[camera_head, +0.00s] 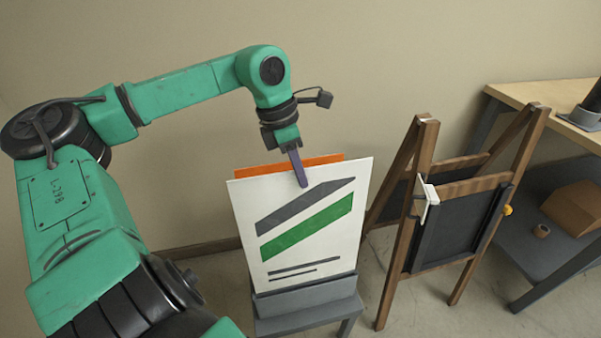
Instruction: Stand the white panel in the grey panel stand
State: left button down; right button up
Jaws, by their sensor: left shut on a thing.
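The white panel (306,228), printed with grey and green slanted bars and two thin dark lines, is upright with its face toward me. Its lower edge meets the grey panel stand (306,297), and the stand's front hides the bottom of the panel. I cannot tell how deep it sits. My left gripper (298,170) comes down from above and is shut on the panel's top edge, with one dark finger across its front face. The other finger is hidden behind the panel. My right gripper is out of view.
An orange panel (318,160) shows just behind the white panel's top edge. A wooden A-frame board (457,218) stands close on the right. A wooden-topped table (535,93) with a grey lower shelf is at far right, holding a brown box (575,207).

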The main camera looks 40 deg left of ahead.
aim_at(301, 196)
pick_arm(q)
jog(key=shift+f, duration=0.15)
dwell(0.3)
jog(key=shift+f, duration=0.1)
jog(key=shift+s+d+f+b, duration=0.1)
jog(key=shift+d+f+b, duration=0.05)
jog(key=shift+f+b, duration=1.45)
